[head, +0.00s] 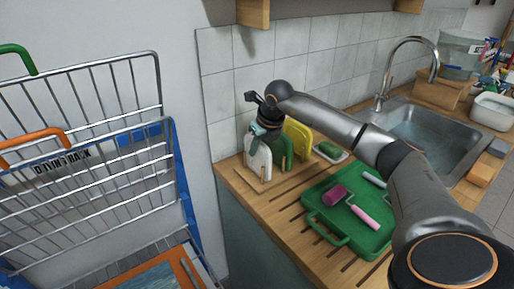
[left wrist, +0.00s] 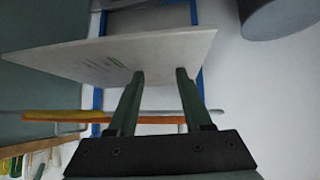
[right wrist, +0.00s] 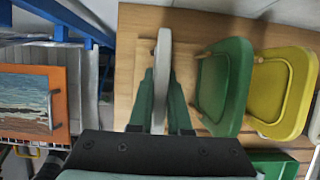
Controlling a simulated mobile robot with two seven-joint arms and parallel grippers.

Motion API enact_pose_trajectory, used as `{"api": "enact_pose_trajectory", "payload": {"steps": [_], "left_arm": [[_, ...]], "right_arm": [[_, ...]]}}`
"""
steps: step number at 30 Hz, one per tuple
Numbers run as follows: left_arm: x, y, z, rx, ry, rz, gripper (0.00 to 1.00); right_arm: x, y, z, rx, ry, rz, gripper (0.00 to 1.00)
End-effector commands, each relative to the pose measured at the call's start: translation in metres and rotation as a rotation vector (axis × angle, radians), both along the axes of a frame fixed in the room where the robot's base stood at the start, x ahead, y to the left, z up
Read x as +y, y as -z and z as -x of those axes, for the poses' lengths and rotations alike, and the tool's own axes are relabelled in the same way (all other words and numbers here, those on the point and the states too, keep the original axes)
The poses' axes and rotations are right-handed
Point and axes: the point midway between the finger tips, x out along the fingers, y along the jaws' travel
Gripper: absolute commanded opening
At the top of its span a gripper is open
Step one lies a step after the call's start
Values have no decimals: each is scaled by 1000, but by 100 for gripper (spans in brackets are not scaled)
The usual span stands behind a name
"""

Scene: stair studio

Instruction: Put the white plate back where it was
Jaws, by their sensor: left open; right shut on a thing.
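The white plate (head: 258,161) stands upright and edge-on at the left end of a row of boards on the wooden counter. My right gripper (head: 261,136) is above it, shut on its upper edge. In the right wrist view the plate (right wrist: 162,75) runs up between the two fingers (right wrist: 160,92). Wooden pegs (right wrist: 203,55) stand just right of it. Whether its lower edge touches the counter is hard to tell. My left gripper (left wrist: 160,72) is open, its fingers apart and empty, in front of a pale flat panel (left wrist: 115,55); it is outside the head view.
A green board (right wrist: 224,87) and a yellow board (right wrist: 280,90) stand upright to the plate's right. A green tray (head: 318,225) with pink rollers lies on the counter (head: 270,213). The sink (head: 430,130) is farther right. A wire rack (head: 85,120) stands at the left.

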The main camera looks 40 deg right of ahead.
Motion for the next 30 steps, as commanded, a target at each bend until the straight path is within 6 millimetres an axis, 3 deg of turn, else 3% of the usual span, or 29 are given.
{"api": "enact_pose_trajectory", "payload": {"steps": [9,10,18,25,30], "left_arm": [[0,2,0,0,0,0,50],[0,2,0,1,0,0,50],[0,2,0,1,0,0,50],[0,1,0,1,0,0,50],[0,1,0,0,0,0,50]], "right_arm": [[0,2,-1,-5,1,0,0],[0,3,0,-3,0,0,17],[0,2,0,-3,0,0,46],[0,1,-1,-3,0,-1,46],[0,-12,4,-6,1,0,46]]}}
